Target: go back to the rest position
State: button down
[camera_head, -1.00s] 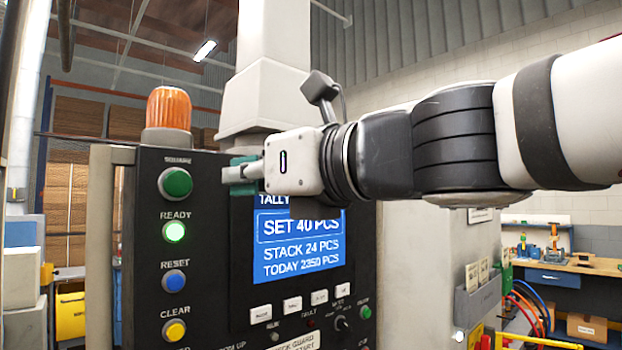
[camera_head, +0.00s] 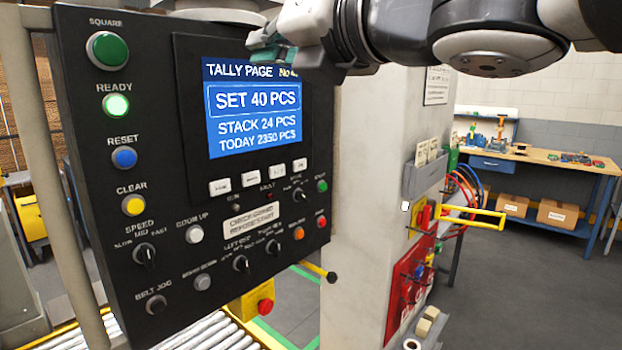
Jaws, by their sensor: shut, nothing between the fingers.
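My gripper (camera_head: 262,55) is at the top of the head view, in front of the upper right part of the control panel (camera_head: 180,255). Its greenish fingertips point left and look shut, with nothing held. It covers the top right corner of the screen (camera_head: 255,110), which reads TALLY PAGE, SET 40 PCS, STACK 24 PCS and TODAY 2350 PCS. I cannot tell how far the fingers are from the panel face. The READY light (camera_head: 116,105) glows green. The rest of my arm runs off the top right.
Green SQUARE (camera_head: 107,50), blue RESET (camera_head: 124,157) and yellow CLEAR (camera_head: 133,205) buttons line the panel's left side. A yellow rail (camera_head: 475,220) sticks out from the machine at right. A workbench (camera_head: 540,160) stands behind. A roller conveyor (camera_head: 205,335) lies below.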

jog(key=w+d+f+m+t+h, duration=0.1)
jog(key=w+d+f+m+h, duration=0.15)
jog(key=d+m, duration=0.35)
jog(key=w+d+f+m+t+h, duration=0.1)
jog(key=d+f+m+h, duration=0.25)
jog(key=d+m, duration=0.2)
jog(key=s+d+f+m+g+h, duration=0.35)
jog(key=d+f+m+h, duration=0.35)
jog(key=d+f+m, duration=0.6)
jog(key=s+f+m+g+y, duration=0.1)
jog(key=s+f+m+g, duration=0.6)
jog(key=s+f+m, duration=0.6)
jog(key=s+m, duration=0.1)
jog(key=s, duration=0.1)
jog(key=shift+s+d+f, duration=0.2)
jog(key=shift+s+f, duration=0.05)
jog(key=shift+s, duration=0.1)
jog(key=shift+m+g, duration=0.25)
